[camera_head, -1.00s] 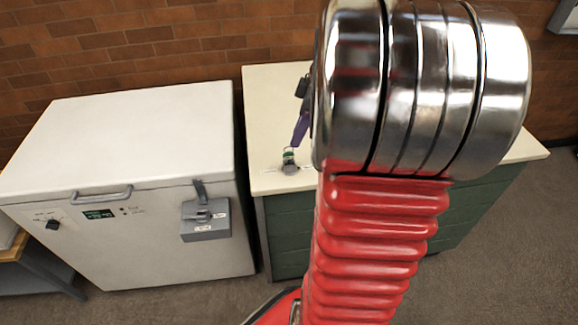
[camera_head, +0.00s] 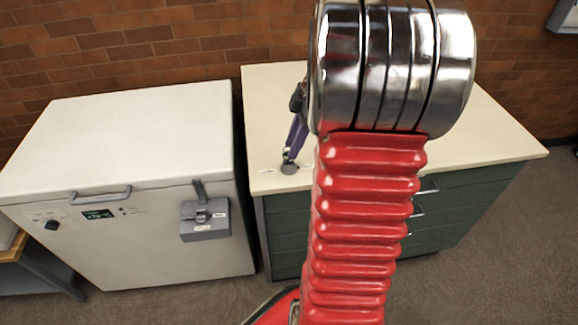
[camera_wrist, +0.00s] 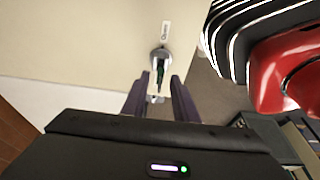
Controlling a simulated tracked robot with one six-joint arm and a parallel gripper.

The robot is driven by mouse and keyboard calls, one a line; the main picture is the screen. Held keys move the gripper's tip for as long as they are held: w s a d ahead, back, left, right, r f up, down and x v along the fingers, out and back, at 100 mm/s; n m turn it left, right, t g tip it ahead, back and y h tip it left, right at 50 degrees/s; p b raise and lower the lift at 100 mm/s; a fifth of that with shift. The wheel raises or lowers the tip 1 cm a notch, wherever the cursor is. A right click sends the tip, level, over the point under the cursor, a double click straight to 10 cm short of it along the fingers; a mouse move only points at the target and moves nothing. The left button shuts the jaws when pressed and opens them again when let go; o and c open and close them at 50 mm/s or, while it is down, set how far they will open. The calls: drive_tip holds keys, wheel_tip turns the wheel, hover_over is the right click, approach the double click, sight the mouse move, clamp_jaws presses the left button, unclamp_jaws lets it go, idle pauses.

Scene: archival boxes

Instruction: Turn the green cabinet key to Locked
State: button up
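The key switch (camera_head: 289,169) is a round metal lock on the cream top of the green cabinet (camera_head: 286,228), near its front left corner. It also shows in the wrist view (camera_wrist: 160,53). A dark green key (camera_wrist: 161,74) stands in it, mostly hidden in the head view. My gripper (camera_head: 289,153) has purple fingers and points down at the key. In the wrist view my gripper (camera_wrist: 160,77) is open, with a finger on each side of the key and gaps between. Small white labels lie beside the lock; their text is too small to read surely.
A white chest freezer (camera_head: 130,140) with a grey latch box (camera_head: 204,219) stands left of the cabinet, across a narrow gap. A brick wall (camera_head: 150,40) runs behind. The rest of the cabinet top looks clear, though my arm hides part of it.

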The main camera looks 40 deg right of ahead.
sight(289, 166)
drive_tip(key=shift+x, duration=1.4)
drive_tip(key=shift+c, duration=0.4)
clamp_jaws()
